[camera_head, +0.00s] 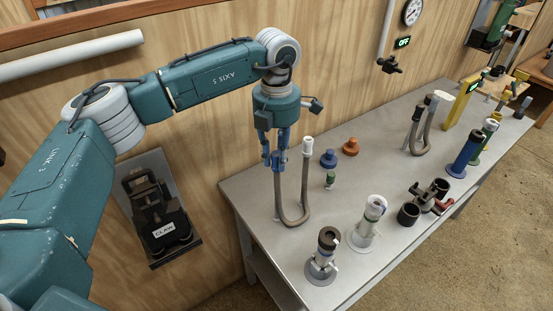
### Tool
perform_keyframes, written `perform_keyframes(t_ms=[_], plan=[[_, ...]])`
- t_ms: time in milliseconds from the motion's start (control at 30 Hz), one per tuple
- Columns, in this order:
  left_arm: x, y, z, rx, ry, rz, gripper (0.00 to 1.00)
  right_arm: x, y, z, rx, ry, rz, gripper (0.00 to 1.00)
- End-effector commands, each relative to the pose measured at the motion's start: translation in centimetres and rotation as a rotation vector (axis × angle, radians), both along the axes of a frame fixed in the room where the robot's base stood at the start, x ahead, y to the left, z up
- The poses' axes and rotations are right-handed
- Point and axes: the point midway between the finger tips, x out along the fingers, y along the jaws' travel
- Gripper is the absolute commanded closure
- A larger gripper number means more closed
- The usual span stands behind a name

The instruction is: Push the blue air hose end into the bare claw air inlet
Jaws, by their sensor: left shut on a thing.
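My left gripper (273,152) points down above the back left part of the table. It is shut on the blue air hose end (277,161), partly hidden by the fingers. The grey-brown hose (292,221) hangs from it in a U and rises to a white end (308,145). The dark claw marked CLAW (163,229) is on a grey wall panel, left of and lower than the gripper and apart from the hose end. I cannot make out its air inlet. My right gripper is not in view.
The grey table (250,196) holds a blue fitting (328,158), an orange fitting (350,146), a small green fitting (330,180) and upright cylinders (324,252) along its front. A second hose loop (416,149) stands farther right. The wooden wall is close behind.

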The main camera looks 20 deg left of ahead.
Motion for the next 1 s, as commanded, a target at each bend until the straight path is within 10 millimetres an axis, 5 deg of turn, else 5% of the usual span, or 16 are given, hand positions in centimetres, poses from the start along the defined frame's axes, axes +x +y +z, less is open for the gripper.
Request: perform_keyframes(t_ms=[367,700,1000], plan=[[0.1,-0.1,2.4,-0.001,-0.005,-0.001,1.0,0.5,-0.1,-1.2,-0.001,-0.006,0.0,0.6],[0.1,-0.1,11.6,-0.002,-0.007,0.0,1.0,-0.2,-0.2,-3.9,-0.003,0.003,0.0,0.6],[0.1,0.0,18.6,0.001,-0.003,0.002,1.0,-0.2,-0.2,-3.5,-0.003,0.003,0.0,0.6]])
